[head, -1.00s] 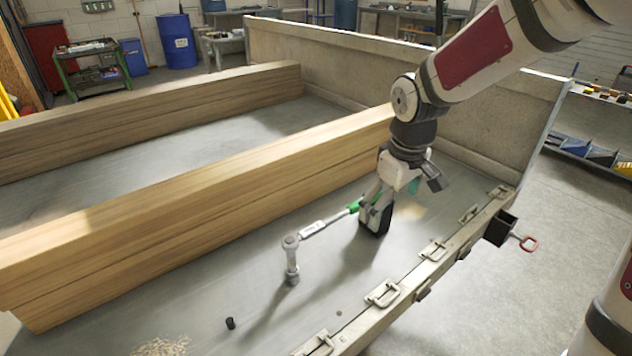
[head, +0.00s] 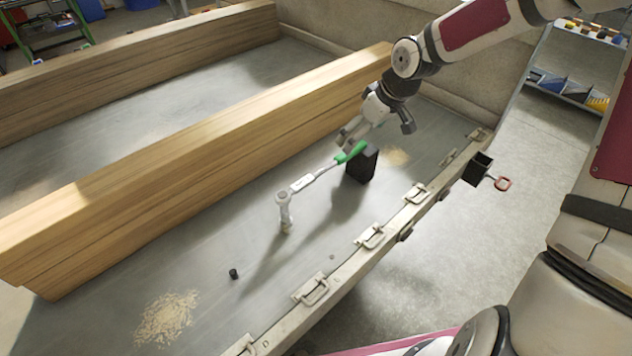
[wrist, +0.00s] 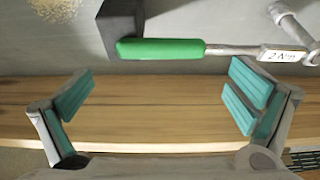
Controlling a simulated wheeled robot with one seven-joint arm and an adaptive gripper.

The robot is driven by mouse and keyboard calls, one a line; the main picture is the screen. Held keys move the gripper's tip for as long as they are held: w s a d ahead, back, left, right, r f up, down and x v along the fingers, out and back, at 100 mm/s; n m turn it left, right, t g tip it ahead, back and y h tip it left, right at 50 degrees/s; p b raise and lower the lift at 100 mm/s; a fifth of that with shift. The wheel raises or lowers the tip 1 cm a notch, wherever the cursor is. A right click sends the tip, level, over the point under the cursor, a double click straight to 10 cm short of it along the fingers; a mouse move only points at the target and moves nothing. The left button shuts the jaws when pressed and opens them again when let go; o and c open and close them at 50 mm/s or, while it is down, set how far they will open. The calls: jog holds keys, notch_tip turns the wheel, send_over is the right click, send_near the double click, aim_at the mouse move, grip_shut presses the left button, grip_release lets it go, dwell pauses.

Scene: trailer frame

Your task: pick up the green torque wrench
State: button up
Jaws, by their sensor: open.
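The torque wrench has a green handle (head: 350,152) and a silver shaft (head: 303,183) with a white label. Its handle end lies at a black block (head: 362,166), and its other end meets an upright metal post (head: 285,213) on the grey trailer floor. In the wrist view the green handle (wrist: 160,48) runs across the upper middle, and the label reads "2 Nm". My gripper (head: 352,132) is open and empty, just above and beside the handle on the beam side. In the wrist view its teal-padded fingers (wrist: 162,98) are wide apart, below the handle in the picture.
A long wooden beam (head: 200,170) runs close behind the wrench. The trailer's side rail with latches (head: 370,237) runs along the front. A small black cylinder (head: 233,273) and a heap of pale pellets (head: 167,318) lie on the floor nearer me. A black box (head: 478,169) hangs outside the rail.

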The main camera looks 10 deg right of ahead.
jog(key=shift+b+x, duration=0.8)
jog(key=shift+x, duration=2.35)
jog(key=shift+w+a+r, duration=0.1)
jog(key=shift+r, duration=0.05)
jog(key=c, duration=0.9)
jog(key=shift+r, duration=0.2)
